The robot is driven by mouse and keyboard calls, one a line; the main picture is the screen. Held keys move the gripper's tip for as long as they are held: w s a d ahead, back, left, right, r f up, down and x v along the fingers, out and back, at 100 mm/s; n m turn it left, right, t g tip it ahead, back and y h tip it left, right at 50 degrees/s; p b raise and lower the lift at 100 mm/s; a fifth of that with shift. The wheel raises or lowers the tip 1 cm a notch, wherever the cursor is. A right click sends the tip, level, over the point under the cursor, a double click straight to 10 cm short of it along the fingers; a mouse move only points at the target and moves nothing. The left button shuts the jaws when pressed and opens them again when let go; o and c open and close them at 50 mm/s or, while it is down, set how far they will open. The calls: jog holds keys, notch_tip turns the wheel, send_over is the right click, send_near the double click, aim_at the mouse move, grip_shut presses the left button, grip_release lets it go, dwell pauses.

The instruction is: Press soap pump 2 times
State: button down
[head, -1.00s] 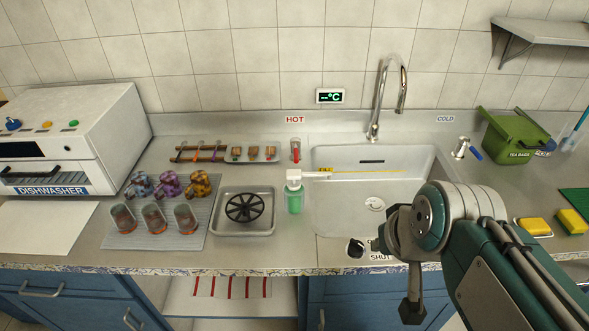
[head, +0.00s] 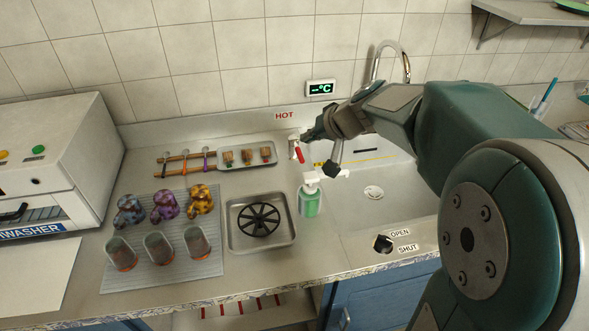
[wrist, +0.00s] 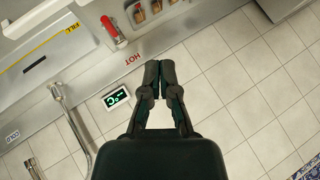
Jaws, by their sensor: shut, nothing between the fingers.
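The soap pump, a bottle of green soap (head: 310,204) with a white pump head (head: 312,179), stands upright on the counter between the square metal tray and the sink. My gripper (head: 306,137) is behind and above it in the head view, by the red hot tap handle (head: 299,155), apart from the pump head. In the wrist view my gripper (wrist: 160,66) is shut and empty, its dark fingertips together against the tiled wall. The soap bottle is not seen in the wrist view. The red tap handle (wrist: 109,26) shows there beyond the fingertips.
The sink (head: 345,210) lies right of the soap, partly behind my arm. A square tray with a black grate (head: 236,245) is left of it. Cups and figurines stand on a grey mat (head: 150,282). The faucet (head: 405,70) rises at the back.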

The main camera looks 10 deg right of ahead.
jog(key=shift+d, duration=1.05)
send_over(312, 177)
jog(key=f, duration=0.2)
jog(key=a+f, duration=0.1)
jog(key=f, duration=0.1)
jog(key=shift+f, duration=0.3)
jog(key=f, duration=0.2)
jog(key=d+f, duration=0.1)
jog(key=f, duration=0.1)
jog(key=shift+d, duration=0.2)
jog(key=shift+a+f, duration=0.1)
jog(key=shift+a, duration=0.3)
jog(key=shift+d, duration=0.25)
jog(key=shift+a, duration=0.15)
jog(key=shift+f, duration=0.1)
jog(key=shift+f, duration=0.25)
